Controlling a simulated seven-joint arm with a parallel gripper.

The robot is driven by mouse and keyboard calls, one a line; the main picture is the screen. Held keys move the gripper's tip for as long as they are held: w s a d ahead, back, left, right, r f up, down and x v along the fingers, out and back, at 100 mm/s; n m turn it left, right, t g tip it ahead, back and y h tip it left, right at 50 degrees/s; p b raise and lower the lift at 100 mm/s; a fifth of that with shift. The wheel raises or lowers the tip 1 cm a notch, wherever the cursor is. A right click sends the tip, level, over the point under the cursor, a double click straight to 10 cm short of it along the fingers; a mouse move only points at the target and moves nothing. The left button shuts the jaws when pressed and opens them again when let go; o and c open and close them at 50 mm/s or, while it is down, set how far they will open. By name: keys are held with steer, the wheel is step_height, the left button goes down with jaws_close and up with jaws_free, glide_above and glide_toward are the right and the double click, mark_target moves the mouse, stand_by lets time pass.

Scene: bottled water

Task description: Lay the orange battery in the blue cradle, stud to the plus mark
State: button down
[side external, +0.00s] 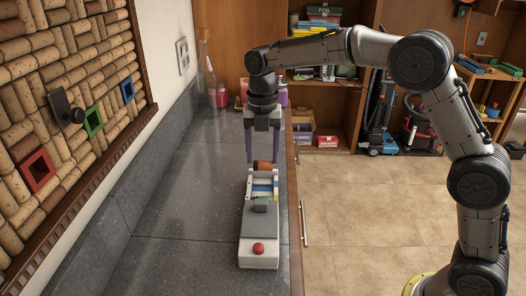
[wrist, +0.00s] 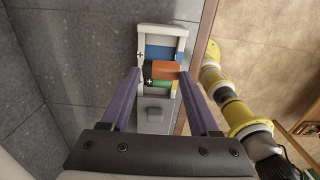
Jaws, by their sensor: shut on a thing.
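The orange battery (wrist: 166,70) is held between the purple fingers of my gripper (wrist: 160,73), above the pale battery holder (wrist: 163,30). It also shows in the side view (side external: 264,165) near the holder's far end, between the fingertips of my gripper (side external: 264,161). It lies about level, crosswise to the holder. The blue cradle (wrist: 160,52) shows just above the battery in the wrist view and looks empty. A plus mark is at its left end. I cannot make out the battery's stud or its exact height above the holder.
A green cradle (wrist: 160,84) lies just below the battery in the wrist view. The grey device body (side external: 261,228) has a red button (side external: 258,248) at its near end. The counter (side external: 180,205) is clear to the left; its edge is close on the right.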

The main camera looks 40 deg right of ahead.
steer(key=shift+f, duration=0.1)
steer(key=shift+f, duration=3)
steer(key=shift+c, duration=0.2)
jaws_free()
step_height(320, 180, up, 13)
steer(key=shift+f, duration=0.15)
steer(key=shift+r, duration=0.55)
